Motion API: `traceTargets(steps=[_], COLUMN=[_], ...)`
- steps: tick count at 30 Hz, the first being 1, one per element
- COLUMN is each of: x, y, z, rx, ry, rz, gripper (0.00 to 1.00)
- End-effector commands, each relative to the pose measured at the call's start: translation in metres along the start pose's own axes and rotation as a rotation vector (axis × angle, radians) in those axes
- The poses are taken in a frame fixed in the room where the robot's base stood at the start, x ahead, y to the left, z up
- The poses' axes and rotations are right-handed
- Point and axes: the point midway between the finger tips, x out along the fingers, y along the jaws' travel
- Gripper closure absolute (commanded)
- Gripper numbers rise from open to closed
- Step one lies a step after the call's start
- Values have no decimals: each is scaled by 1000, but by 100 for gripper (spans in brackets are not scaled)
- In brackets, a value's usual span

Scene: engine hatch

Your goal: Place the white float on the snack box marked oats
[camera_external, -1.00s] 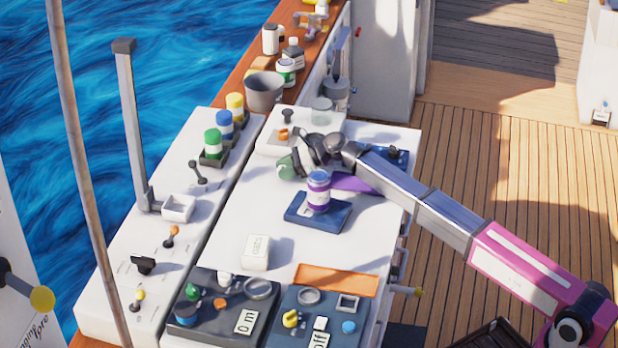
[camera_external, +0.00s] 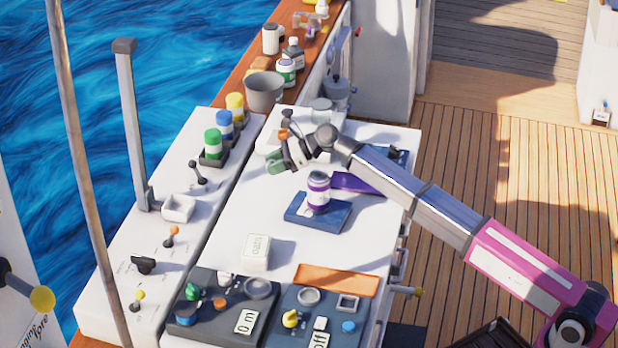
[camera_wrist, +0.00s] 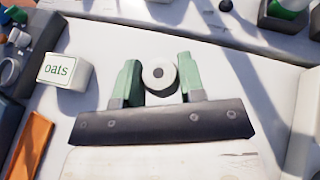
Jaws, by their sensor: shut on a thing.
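My gripper (camera_wrist: 160,80) has green fingertips closed on the white float (camera_wrist: 160,76), a round white piece with a dark centre, seen in the wrist view. In the external view my gripper (camera_external: 282,162) is over the far part of the white hatch top, and the float cannot be made out clearly there. The white snack box marked oats (camera_external: 256,253) stands on the white top, nearer the camera than my gripper. In the wrist view the oats box (camera_wrist: 64,70) is left of the gripper, apart from it, with its green lettering visible.
A purple-and-white jar (camera_external: 318,192) stands on a blue tray (camera_external: 330,222) between my gripper and the near edge. Dark panels with knobs (camera_external: 220,300) and an orange tray (camera_external: 335,280) lie at the front. Green, blue and yellow-topped jars (camera_external: 213,145) line the left. White top around the oats box is clear.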

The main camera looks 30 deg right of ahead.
Motion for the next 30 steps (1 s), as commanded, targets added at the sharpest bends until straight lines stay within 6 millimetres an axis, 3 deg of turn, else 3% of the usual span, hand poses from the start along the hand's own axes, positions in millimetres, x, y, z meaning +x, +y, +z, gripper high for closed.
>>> traceTargets(steps=[1, 8, 12, 21, 27, 30], x=[5, 25, 34, 43, 42, 42], y=[22, 101, 158, 280, 332, 344], z=[4, 25, 38, 60, 68, 70], rx=[-2, -7, -11, -20, -22, -23], ry=[1, 9, 10, -2, -13, -15], rz=[5, 16, 23, 39, 46, 47], gripper=[85, 85, 85, 85, 85, 85])
